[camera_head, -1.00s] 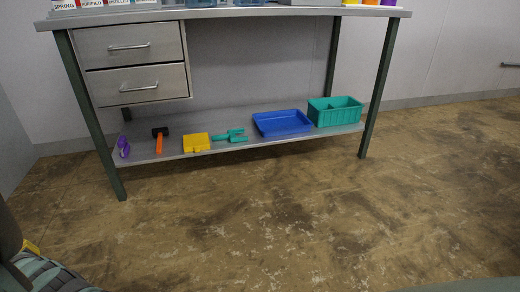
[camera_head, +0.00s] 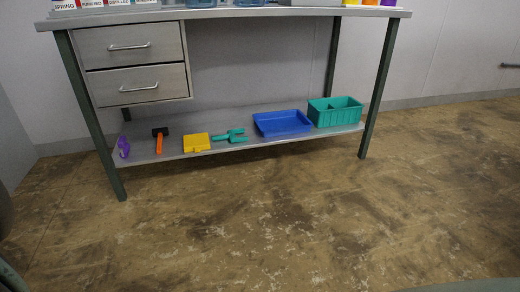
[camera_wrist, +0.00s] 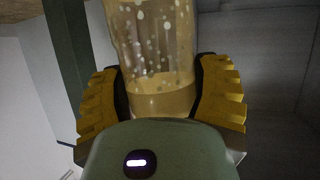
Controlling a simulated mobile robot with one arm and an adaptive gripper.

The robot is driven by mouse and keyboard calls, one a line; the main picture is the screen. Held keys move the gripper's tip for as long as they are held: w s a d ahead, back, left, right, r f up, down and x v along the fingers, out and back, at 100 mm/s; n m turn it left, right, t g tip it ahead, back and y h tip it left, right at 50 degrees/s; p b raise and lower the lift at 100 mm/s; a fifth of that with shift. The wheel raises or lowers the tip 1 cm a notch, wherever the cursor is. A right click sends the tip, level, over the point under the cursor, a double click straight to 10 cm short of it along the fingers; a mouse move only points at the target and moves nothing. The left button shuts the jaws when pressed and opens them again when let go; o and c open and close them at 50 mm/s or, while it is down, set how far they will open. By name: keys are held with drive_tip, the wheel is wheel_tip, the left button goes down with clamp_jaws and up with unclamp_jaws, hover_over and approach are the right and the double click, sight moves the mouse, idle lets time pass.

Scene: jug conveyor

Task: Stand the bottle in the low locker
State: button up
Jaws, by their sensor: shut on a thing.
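In the wrist view, my gripper (camera_wrist: 160,98) has its two yellow ribbed fingers on either side of a clear, amber-tinted bottle (camera_wrist: 155,50). It is shut on the bottle, which shows pale spots or droplets on its wall. The bottle's upper end runs out of the picture. In the head view neither my gripper nor the bottle shows. No locker can be made out for certain; grey panels behind the bottle in the wrist view are dim.
A workbench (camera_head: 230,13) with two drawers (camera_head: 128,62) stands ahead. Its lower shelf (camera_head: 225,138) holds a purple item, a hammer (camera_head: 159,138), a yellow box (camera_head: 196,142), green clamp-like tool (camera_head: 230,136), blue tray (camera_head: 282,123) and green bin (camera_head: 335,112). The floor in front is clear.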

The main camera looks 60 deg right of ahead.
drive_tip(key=s+a+f+n+y, duration=0.1)
drive_tip(key=s+a, duration=0.3)
drive_tip(key=s, duration=0.1)
drive_tip(key=shift+a+g, duration=0.2)
drive_tip(key=shift+g, duration=0.2)
drive_tip(key=shift+s+a, duration=0.25)
drive_tip(key=shift+s, duration=0.25)
drive_tip(key=shift+s+a+f+y, duration=0.1)
drive_tip(key=shift+s+a+y, duration=0.05)
drive_tip(key=shift+s+y, duration=0.15)
drive_tip(key=shift+s+a, duration=0.1)
drive_tip(key=shift+s, duration=0.05)
drive_tip(key=shift+s+a+f+n+g, duration=0.15)
drive_tip(key=shift+s+a+n+g, duration=0.25)
drive_tip(key=shift+s+a, duration=0.6)
drive_tip(key=shift+s+d, duration=0.2)
drive_tip(key=shift+s+a, duration=0.1)
drive_tip(key=shift+a, duration=0.05)
